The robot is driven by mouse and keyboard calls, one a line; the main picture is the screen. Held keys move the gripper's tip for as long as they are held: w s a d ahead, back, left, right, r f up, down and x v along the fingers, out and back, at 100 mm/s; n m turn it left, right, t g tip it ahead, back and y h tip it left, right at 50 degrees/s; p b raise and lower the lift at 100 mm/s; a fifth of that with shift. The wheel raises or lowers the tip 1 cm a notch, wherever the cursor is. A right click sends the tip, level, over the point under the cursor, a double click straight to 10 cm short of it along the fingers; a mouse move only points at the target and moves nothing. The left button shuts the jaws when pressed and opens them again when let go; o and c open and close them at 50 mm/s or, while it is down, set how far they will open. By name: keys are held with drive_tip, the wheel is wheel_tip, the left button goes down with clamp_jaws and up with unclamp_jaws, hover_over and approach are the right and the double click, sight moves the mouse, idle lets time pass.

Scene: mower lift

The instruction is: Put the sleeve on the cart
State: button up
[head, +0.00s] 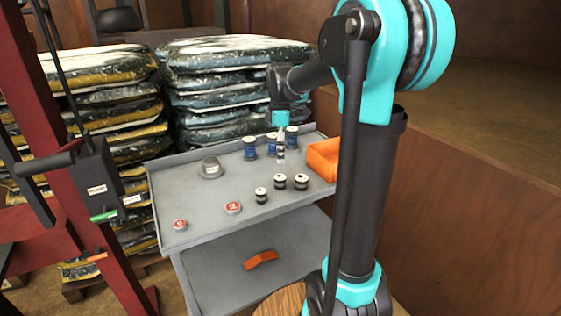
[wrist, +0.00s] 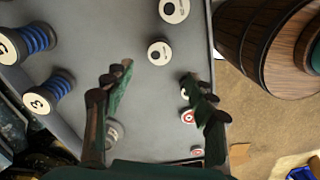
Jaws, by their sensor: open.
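The grey cart (head: 190,225) stands in front of me, its top holding several small parts. I cannot tell for sure which one is the sleeve. A squat grey round part (head: 211,168) sits at the left of the top; in the wrist view it (wrist: 115,132) is partly hidden by a finger. Blue ribbed parts with white ends (head: 249,148) stand at the back, and black-and-white spools (head: 280,181) stand nearer the front. My gripper (wrist: 158,72) is open and empty above the cart top. Its fingers are hard to make out in the head view.
Two red-and-white discs (head: 233,208) lie near the cart's front edge. An orange tray (head: 323,160) is at the right, and an orange piece (head: 260,260) lies on the lower shelf. Stacked bags (head: 215,90) stand behind, a red frame (head: 60,150) at left. A wooden barrel (wrist: 245,45) is beside the cart.

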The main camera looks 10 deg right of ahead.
drive_tip(key=s+f+m, duration=0.2)
drive_tip(key=s, duration=0.1)
drive_tip(key=s+d+f+m+t, duration=0.1)
drive_tip(key=s+f+m, duration=0.1)
drive_tip(key=s, duration=0.1)
drive_tip(key=s+d+f+m, duration=0.1)
drive_tip(key=s+f+m, duration=0.2)
drive_tip(key=shift+s+t, duration=0.25)
drive_tip(key=shift+t, duration=0.15)
drive_tip(key=s+d+f+m+t, duration=0.1)
drive_tip(key=s+f+m+t, duration=0.1)
drive_tip(key=s+f+m, duration=0.7)
drive_tip(key=s, duration=0.3)
drive_tip(key=shift+s+d+f, duration=0.25)
drive_tip(key=shift+s+f, duration=0.1)
drive_tip(key=shift+s, duration=0.05)
